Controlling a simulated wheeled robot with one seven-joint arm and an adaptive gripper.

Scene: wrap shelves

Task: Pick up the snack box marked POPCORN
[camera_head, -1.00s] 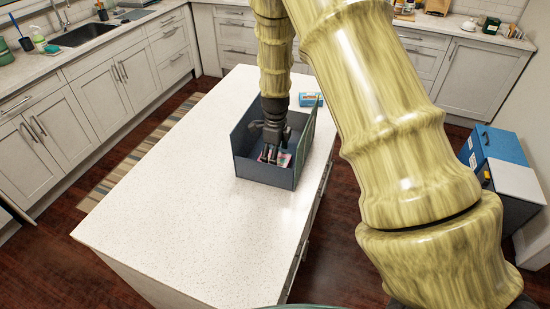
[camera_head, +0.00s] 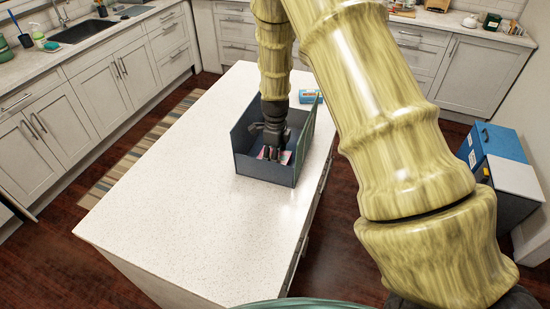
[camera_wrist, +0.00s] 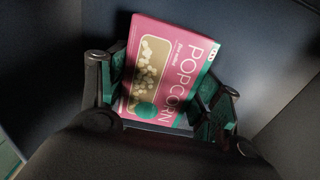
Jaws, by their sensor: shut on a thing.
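The pink snack box marked POPCORN (camera_wrist: 165,70) lies tilted between the fingers of my gripper (camera_wrist: 168,108) in the wrist view. My gripper is shut on it, with a finger on each side of the box. In the head view my gripper (camera_head: 272,150) is down inside a dark blue-grey open bin (camera_head: 262,172) on the white island, and a bit of the pink box (camera_head: 285,157) shows by the fingertips. The lower end of the box is hidden behind my gripper in the wrist view.
The bin's walls stand close around my gripper. A small blue box (camera_head: 310,96) lies on the white island (camera_head: 190,210) behind the bin. The near part of the island is clear. A blue-topped container (camera_head: 495,145) stands at the right.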

